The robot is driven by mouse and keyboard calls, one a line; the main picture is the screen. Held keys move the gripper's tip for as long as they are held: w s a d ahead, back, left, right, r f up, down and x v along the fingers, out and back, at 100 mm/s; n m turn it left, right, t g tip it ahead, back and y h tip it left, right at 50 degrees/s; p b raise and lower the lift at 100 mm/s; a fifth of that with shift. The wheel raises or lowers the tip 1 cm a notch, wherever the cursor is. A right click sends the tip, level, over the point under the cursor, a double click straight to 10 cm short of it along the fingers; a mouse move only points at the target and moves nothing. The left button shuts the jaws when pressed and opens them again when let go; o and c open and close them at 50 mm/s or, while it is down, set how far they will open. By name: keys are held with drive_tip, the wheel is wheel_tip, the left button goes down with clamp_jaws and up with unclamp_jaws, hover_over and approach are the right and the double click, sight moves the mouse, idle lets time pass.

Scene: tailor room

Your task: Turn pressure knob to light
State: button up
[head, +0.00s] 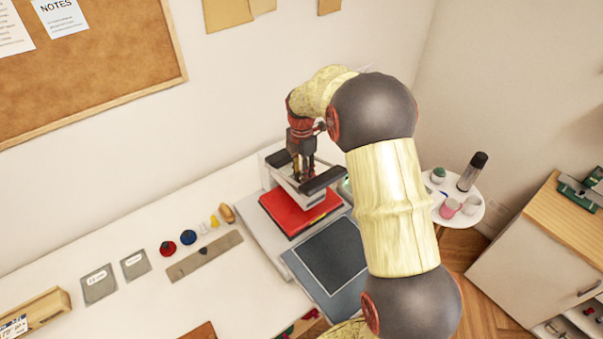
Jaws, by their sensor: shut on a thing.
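A white and black press-like machine (291,187) stands on the white table against the wall. A red flat block (292,217) lies beneath its upper part. My gripper (303,176) points down at the top of this machine, between two dark bars. Its fingers are close together and shut on a small part there, which appears to be the pressure knob. The knob itself is mostly hidden by the fingers, and its setting and any "light" marking cannot be read.
A dark framed pad (334,256) lies in front of the machine. To the left are a ruler (205,255), red and blue round items, and grey cards (99,284). A round side table (474,213) with cups and a bottle (472,171) stands to the right, behind my arm.

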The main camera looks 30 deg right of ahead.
drive_tip(key=o, duration=1.2)
drive_tip(key=shift+c, duration=0.2)
wheel_tip(320, 180, up, 12)
